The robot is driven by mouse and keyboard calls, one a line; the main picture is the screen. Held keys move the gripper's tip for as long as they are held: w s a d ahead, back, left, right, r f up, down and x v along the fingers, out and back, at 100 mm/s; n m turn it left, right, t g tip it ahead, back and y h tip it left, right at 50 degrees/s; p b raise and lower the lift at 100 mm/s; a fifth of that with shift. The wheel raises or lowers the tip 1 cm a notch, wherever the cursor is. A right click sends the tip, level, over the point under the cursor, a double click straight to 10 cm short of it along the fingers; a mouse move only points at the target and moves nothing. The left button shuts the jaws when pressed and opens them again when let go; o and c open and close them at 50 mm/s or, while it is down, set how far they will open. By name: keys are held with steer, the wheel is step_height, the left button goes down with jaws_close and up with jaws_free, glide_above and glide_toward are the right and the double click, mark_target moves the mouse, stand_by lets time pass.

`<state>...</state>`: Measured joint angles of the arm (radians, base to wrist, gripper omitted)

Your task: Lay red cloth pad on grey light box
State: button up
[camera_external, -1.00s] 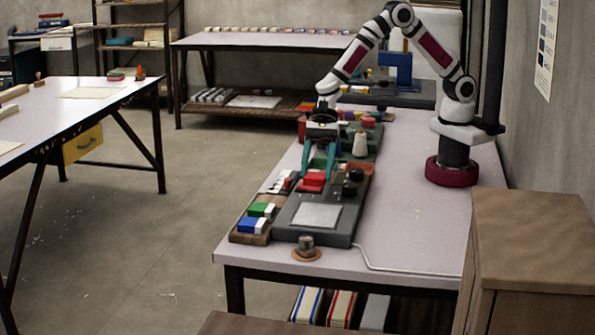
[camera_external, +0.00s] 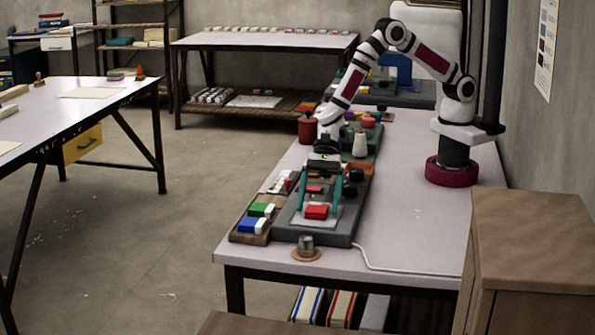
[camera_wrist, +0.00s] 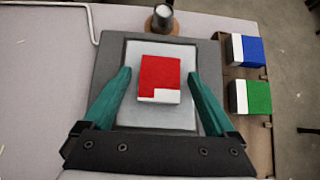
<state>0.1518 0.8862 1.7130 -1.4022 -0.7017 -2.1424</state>
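The red cloth pad (camera_external: 316,212), with a white corner, lies flat on the pale panel of the grey light box (camera_external: 340,238). In the wrist view the pad (camera_wrist: 158,76) sits near the middle of the panel, slightly turned, with bare panel around it. My gripper (camera_external: 319,200) is over the panel, pointing down. In the wrist view its teal fingers (camera_wrist: 160,73) are spread on either side of the pad, with a gap on each side. Its fingertip height above the panel is hard to tell.
Green (camera_external: 261,209) and blue (camera_external: 252,225) pads lie in a wooden tray left of the box. A small red piece (camera_external: 314,189) and black knobs are behind the panel. A metal weight (camera_external: 306,243) stands in front.

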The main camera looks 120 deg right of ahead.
steer(key=shift+r, duration=0.1)
steer(key=s+d+r+m+t+h, duration=0.1)
steer(key=s+d+r+m+h, duration=0.5)
steer(key=r+m, duration=0.45)
steer(key=s+d+r+m+t+h, duration=0.2)
steer(key=s+d+r+m+h, duration=0.1)
steer(key=d+r+m, duration=0.75)
steer(key=s+a+f+m+g, duration=0.1)
steer(key=s+a+m+g, duration=0.2)
steer(key=s+m, duration=0.65)
steer(key=s+a+f+m+g, duration=0.2)
steer(key=s+m+g, duration=0.1)
steer(key=s+m, duration=0.7)
steer(key=s+a+m+g+y, duration=0.3)
steer(key=s+a+m+y, duration=0.1)
steer(key=s+a+m, duration=0.6)
steer(key=shift+s+f+g, duration=0.3)
steer(key=shift+s+f, duration=0.05)
steer(key=shift+s, duration=0.45)
